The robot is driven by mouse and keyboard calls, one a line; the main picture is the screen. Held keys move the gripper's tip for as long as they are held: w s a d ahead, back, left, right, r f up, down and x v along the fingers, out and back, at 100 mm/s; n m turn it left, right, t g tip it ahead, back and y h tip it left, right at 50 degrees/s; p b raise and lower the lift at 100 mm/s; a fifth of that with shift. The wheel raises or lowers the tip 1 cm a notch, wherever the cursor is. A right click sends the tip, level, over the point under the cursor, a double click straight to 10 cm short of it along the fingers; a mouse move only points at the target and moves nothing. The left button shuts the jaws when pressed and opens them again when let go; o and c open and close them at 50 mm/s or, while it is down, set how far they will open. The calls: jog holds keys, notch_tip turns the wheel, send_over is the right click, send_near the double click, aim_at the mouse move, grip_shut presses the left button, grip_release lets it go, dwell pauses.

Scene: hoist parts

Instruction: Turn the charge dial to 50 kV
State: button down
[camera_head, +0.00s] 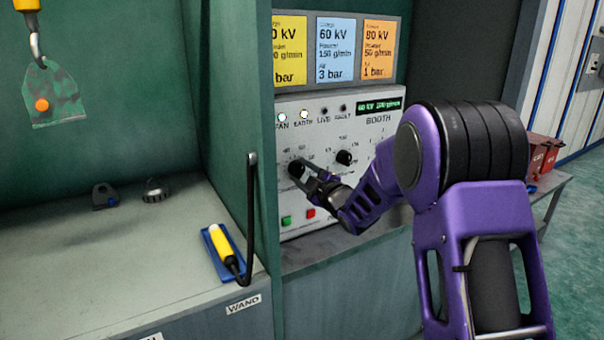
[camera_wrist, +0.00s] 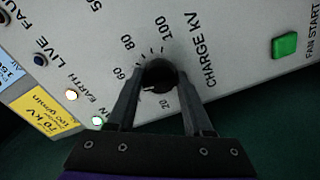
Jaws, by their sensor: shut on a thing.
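The charge dial (camera_head: 296,168) is a black knob on the grey booth panel (camera_head: 340,215). In the wrist view the dial (camera_wrist: 160,73) is dark, with marks 20, 60, 80 and 100 around it and the label CHARGE KV beside it. Its pointer is too dark to read. My gripper (camera_head: 308,178) is at the dial; in the wrist view its fingers (camera_wrist: 162,84) are shut on the knob, one on each side. The display (camera_head: 379,105) on the panel appears to read 60 kV; its second figure is too small to be sure of.
A second black knob (camera_head: 344,157) sits right of the dial. A green button (camera_head: 286,222) and a red button (camera_head: 311,213) are below. Coloured cards (camera_head: 335,50) hang above. A yellow wand (camera_head: 222,245) lies on the bench at left, beyond the green partition (camera_head: 225,100).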

jog(key=shift+n, duration=1.2)
jog(key=shift+c, duration=1.5)
grip_release()
jog(key=v, duration=1.7)
jog(key=shift+d, duration=0.2)
jog(key=shift+s, duration=0.1)
